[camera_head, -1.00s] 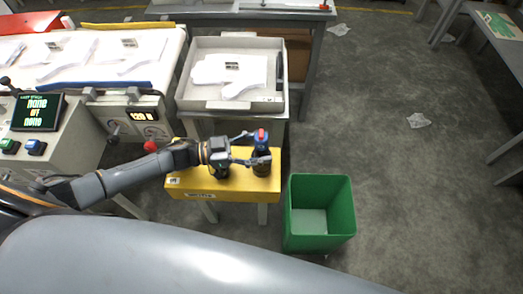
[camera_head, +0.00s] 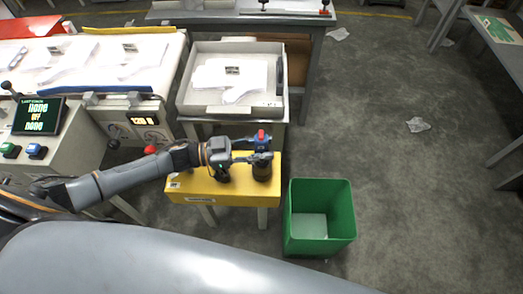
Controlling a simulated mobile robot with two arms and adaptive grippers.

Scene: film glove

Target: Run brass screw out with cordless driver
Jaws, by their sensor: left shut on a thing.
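A small blue tool with a red top (camera_head: 262,135) stands upright at the right end of the yellow bench (camera_head: 199,192); it looks like the cordless driver. A dark brownish round body (camera_head: 262,172) shows below it; I cannot tell whether this is part of the tool or a holder. My left gripper (camera_head: 262,150) reaches in from the left, its two fingers shut around the tool. A small dark item (camera_head: 221,173) sits partly hidden under my left wrist. I cannot make out a brass screw. My right gripper is not in view.
A green bin (camera_head: 290,225) stands on the floor right of the bench. A grey tray (camera_head: 202,104) with white gloves stands behind it. A control console with a screen (camera_head: 38,116) is at left. Paper scraps lie on the open floor at right.

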